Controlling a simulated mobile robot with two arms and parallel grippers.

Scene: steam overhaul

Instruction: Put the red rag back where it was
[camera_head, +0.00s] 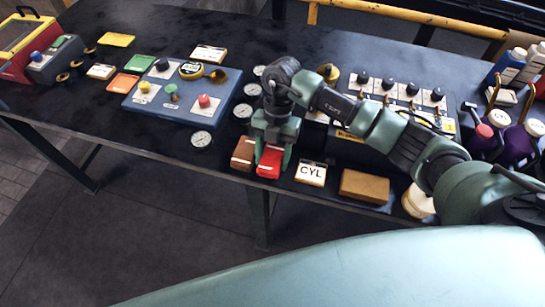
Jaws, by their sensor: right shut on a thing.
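The red rag (269,164) is a small folded red block near the front edge of the dark table. My right gripper (272,152) points down over it, with its fingers on both sides of the rag, and is shut on it. I cannot tell whether the rag touches the table or is held just above it. My left gripper is not in view.
A tan block (364,187) and a cream round tub (417,202) stand along the front edge. A blue panel with knobs (180,105) is at left, gauges (242,111) beside it. Bottles (520,141) crowd the right end. Bare tabletop shows left of the brown piece.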

